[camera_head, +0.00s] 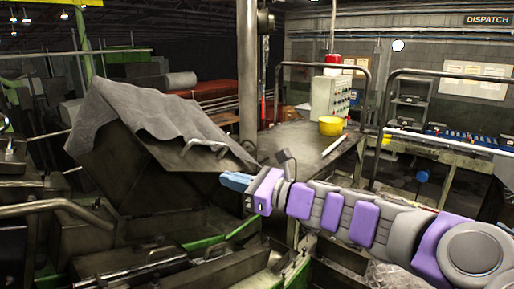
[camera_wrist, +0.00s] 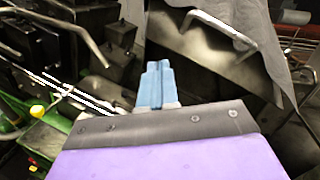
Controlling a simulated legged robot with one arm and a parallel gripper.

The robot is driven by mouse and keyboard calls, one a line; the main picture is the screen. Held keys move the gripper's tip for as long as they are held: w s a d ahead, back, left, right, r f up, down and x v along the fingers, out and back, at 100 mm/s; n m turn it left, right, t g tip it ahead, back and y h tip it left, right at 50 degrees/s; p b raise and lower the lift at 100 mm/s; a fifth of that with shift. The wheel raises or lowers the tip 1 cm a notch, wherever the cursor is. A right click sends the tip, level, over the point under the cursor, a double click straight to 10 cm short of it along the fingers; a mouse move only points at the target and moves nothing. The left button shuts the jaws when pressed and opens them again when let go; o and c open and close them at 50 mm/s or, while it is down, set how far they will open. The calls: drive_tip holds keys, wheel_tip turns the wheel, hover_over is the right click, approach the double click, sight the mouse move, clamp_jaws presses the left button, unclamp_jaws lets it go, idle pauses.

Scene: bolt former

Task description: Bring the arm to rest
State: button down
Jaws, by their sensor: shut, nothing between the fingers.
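My gripper (camera_head: 236,181) has blue fingers and ends my purple and grey arm, which reaches in from the lower right in the head view. In the wrist view the blue fingers of my gripper (camera_wrist: 155,85) lie together with nothing between them. The fingers are in front of a machine with a raised dark lid (camera_head: 150,165), apart from its handle as far as I can tell. A grey cloth (camera_head: 140,115) is draped over the lid. The lid's bent metal handle (camera_head: 205,146) is up and left of the fingers and also shows in the wrist view (camera_wrist: 222,30).
A vertical post (camera_head: 248,75) stands behind the lid. Metal rails (camera_head: 320,66) stand at the back. Pipes and a bent bar (camera_head: 60,206) crowd the lower left.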

drive_tip(key=s+a+f+n+g+h+b, duration=0.3)
drive_tip(key=s+f+n+g+h+b, duration=0.4)
drive_tip(key=s+f+n, duration=1.05)
drive_tip(key=s+d+f+n+g+h+b, duration=0.1)
drive_tip(key=s+d+f+h+b, duration=0.3)
drive_tip(key=s+d+f, duration=0.6)
drive_tip(key=s+d+f+n+g+h+b, duration=0.1)
drive_tip(key=s+d+f+h+b, duration=0.4)
drive_tip(key=s+d+f, duration=0.5)
wheel_tip(320, 180, down, 5)
drive_tip(key=shift+d+f+n+g+h, duration=0.2)
drive_tip(key=shift+d+n+g+h, duration=0.15)
drive_tip(key=shift+d+n, duration=0.55)
drive_tip(key=c, duration=1.8)
unclamp_jaws()
drive_tip(key=shift+c, duration=0.2)
